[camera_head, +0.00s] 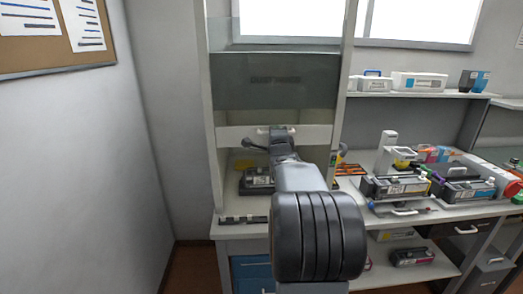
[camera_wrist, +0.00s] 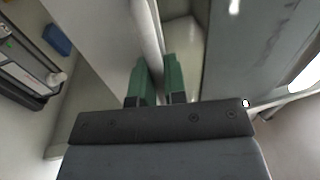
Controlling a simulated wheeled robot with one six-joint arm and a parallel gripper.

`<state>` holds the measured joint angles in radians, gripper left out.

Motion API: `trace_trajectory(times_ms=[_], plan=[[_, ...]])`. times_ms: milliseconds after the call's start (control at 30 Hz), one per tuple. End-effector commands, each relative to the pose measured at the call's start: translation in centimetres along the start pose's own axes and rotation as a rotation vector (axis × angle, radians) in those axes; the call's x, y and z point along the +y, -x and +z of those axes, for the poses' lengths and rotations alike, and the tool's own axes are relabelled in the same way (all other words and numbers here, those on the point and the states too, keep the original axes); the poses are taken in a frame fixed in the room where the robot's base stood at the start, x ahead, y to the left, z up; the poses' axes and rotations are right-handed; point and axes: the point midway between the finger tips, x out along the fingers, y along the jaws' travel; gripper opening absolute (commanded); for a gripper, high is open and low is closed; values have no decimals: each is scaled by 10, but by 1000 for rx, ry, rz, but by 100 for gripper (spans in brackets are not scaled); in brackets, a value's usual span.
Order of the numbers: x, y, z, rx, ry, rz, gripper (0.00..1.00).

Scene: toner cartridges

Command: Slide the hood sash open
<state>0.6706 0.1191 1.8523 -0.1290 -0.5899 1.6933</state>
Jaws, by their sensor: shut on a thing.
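The hood (camera_head: 213,120) is a white-framed cabinet against the back wall. Its grey see-through sash (camera_head: 272,82) has a white bottom rail (camera_head: 235,136), with an open gap between the rail and the hood floor. A light handle (camera_head: 262,131) is on the rail, partly hidden by my gripper (camera_head: 281,134). In the wrist view, the green fingers of my gripper (camera_wrist: 158,82) close around the pale handle bar (camera_wrist: 148,35). The exact contact at the fingertips is hard to see.
A black cartridge (camera_head: 257,181) sits on the hood floor behind the opening. The bench to the right holds cartridges (camera_head: 395,187) and other items. A shelf (camera_head: 425,94) above it bears boxes. A bare wall (camera_head: 80,180) is on the left.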

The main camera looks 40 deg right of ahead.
Motion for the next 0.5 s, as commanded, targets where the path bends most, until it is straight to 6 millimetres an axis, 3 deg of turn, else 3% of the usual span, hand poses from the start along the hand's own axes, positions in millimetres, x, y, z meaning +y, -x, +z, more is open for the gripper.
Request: trace_trajectory(times_ms=[33, 200, 500], plan=[[-16, -3, -2, 3, 1, -4, 0], [-38, -7, -3, 6, 1, -2, 0], [-50, -10, -2, 4, 1, 0, 0]])
